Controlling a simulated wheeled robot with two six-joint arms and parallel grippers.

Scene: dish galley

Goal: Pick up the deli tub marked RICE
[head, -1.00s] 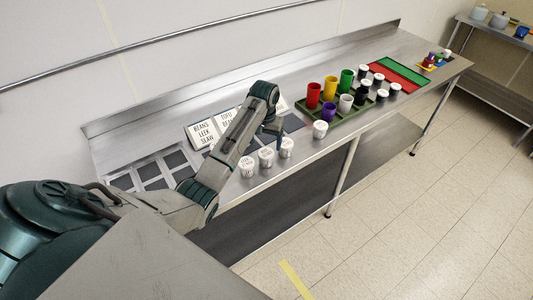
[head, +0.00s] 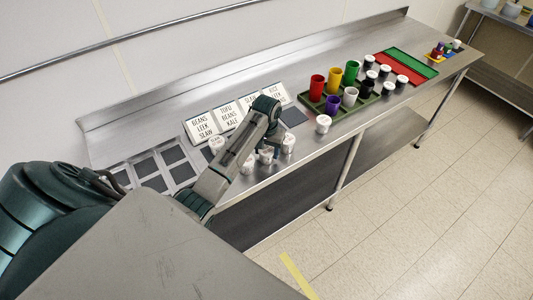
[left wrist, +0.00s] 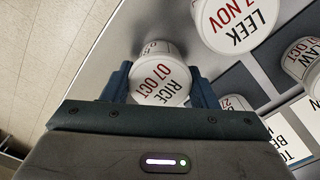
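The deli tub marked RICE (left wrist: 160,80) is white, with a red date 07 OCT on its lid. In the left wrist view it shows between the two fingers of my left gripper (left wrist: 161,88), which look open on either side of it. I cannot tell whether the fingers touch it. In the head view my left gripper (head: 270,146) points down over a white tub (head: 266,157) in the front row, partly hidden by the arm. My right gripper is not in view.
A LEEK tub (left wrist: 238,20) and another lettered tub (left wrist: 303,62) are close by. Tubs stand on both sides in the head view (head: 288,144). Label cards (head: 201,127) stand behind. A green tray with coloured cups (head: 318,88) is to the right.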

